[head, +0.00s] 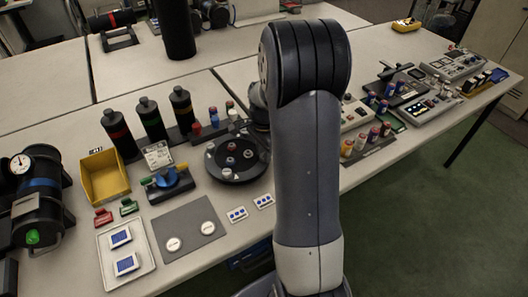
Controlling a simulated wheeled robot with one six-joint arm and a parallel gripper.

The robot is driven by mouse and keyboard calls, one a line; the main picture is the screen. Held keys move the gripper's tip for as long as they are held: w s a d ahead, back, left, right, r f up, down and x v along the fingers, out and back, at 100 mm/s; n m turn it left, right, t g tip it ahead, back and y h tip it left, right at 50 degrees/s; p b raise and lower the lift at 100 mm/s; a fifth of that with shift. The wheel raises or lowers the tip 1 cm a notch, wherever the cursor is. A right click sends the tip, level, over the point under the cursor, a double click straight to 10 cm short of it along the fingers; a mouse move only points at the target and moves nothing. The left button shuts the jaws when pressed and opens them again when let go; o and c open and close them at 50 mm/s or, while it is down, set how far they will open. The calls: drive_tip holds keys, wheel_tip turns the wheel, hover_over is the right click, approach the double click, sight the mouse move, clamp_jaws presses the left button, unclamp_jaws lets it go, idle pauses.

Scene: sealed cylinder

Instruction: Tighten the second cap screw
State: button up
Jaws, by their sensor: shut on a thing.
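My arm (308,170) rises through the middle of the head view, and its upper part bends away over the table. My gripper is hidden behind the arm, so its fingers and anything in them do not show. A round dark fixture (212,168) stands on the table just left of the arm. Several small round pieces, reddish, grey and white, sit on its top. I cannot tell which, if any, is the second cap screw. A black cylinder (40,187) with a blue band, a dial gauge and a green end lies at the left edge.
Left of the fixture are a yellow bin (103,178), several upright black bottles, a blue tool (174,180) and a grey mat (189,229) with two white discs. A white tray (146,263) is at the front. Coloured small bottles and devices crowd the right side.

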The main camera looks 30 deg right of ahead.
drive_tip(key=m, duration=0.4)
drive_tip(key=shift+w+r+m, duration=0.15)
drive_tip(key=shift+r+m, duration=0.05)
drive_tip(key=shift+m, duration=1.7)
drive_tip(key=o, duration=1)
drive_tip(key=shift+f, duration=0.1)
drive_tip(key=shift+b, duration=0.3)
wheel_tip(320, 180, up, 11)
